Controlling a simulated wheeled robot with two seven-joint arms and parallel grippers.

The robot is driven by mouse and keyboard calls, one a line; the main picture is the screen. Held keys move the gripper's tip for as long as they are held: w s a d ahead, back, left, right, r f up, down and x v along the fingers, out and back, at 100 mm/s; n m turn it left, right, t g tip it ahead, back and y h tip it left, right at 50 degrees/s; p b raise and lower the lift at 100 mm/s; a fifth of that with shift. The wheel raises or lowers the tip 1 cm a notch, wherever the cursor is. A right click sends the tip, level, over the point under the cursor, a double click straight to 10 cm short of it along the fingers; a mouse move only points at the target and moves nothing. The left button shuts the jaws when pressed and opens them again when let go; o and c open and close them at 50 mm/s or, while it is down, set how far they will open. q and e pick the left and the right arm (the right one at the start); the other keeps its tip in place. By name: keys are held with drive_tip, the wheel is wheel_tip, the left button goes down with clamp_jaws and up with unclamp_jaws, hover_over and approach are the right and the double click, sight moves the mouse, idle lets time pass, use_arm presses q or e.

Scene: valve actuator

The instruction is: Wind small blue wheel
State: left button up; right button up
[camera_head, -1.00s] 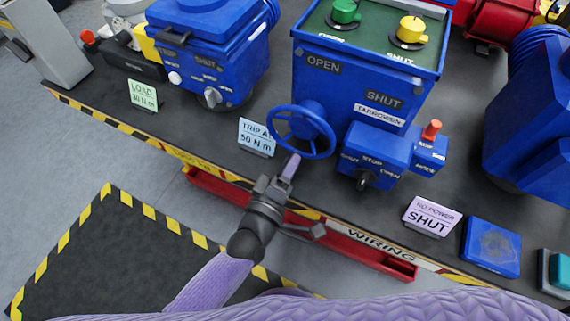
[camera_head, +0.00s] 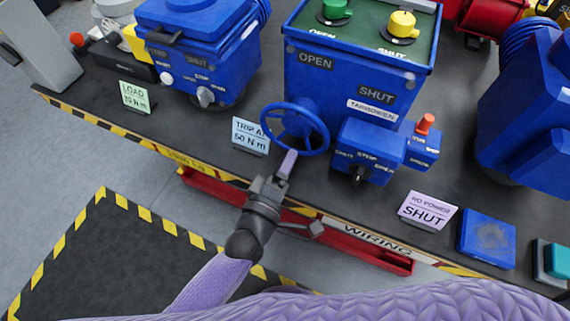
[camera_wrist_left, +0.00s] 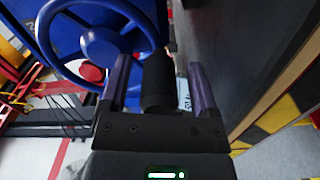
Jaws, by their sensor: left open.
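The small blue wheel (camera_head: 321,117) sticks out from the front of the blue actuator box (camera_head: 299,81), below the word OPEN. My left gripper (camera_head: 288,162) is at the wheel's lower rim, with its purple finger pointing up at it. In the left wrist view the wheel (camera_wrist_left: 101,44) shows large at upper left, behind the left finger. The left gripper (camera_wrist_left: 159,70) stands open there, with a dark cylinder (camera_wrist_left: 157,82) between its fingers. I cannot tell whether the cylinder is part of the wheel. My right gripper is out of view.
A blue switch block (camera_head: 371,150) with a black knob sits right of the wheel. A TRIP card (camera_head: 250,137) stands to its left. A NO POWER SHUT card (camera_head: 428,212) and blue pad (camera_head: 487,239) are farther right. The bench's striped edge (camera_head: 150,145) runs below.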

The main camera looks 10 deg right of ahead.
use_arm(q)
drive_tip(key=p+v, duration=0.1)
drive_tip(key=v, duration=0.9)
drive_tip(key=s+a+f+m+g+y, duration=0.2)
drive_tip(key=s+a+f+m+g, duration=0.15)
drive_tip(key=f, duration=0.45)
drive_tip(key=s+a+f+m+g+y, duration=0.2)
drive_tip(key=s+a+f+g, duration=0.15)
drive_tip(key=f, duration=0.35)
drive_tip(key=s+a+f+m+g+y, duration=0.25)
drive_tip(key=a+f, duration=0.25)
drive_tip(key=f, duration=0.3)
drive_tip(key=s+a+f+m+g+y, duration=0.1)
drive_tip(key=s+a+f+m+g, duration=0.1)
drive_tip(key=s, duration=0.5)
drive_tip(key=s+a+f+m+g+y, duration=0.1)
drive_tip(key=s+a+f+g, duration=0.1)
drive_tip(key=s, duration=0.5)
drive_tip(key=shift+s+a+f+m+g+y, duration=0.2)
drive_tip(key=shift+s+f+m+g+y, duration=0.2)
drive_tip(key=shift+f+g, duration=0.3)
drive_tip(key=shift+w, duration=0.1)
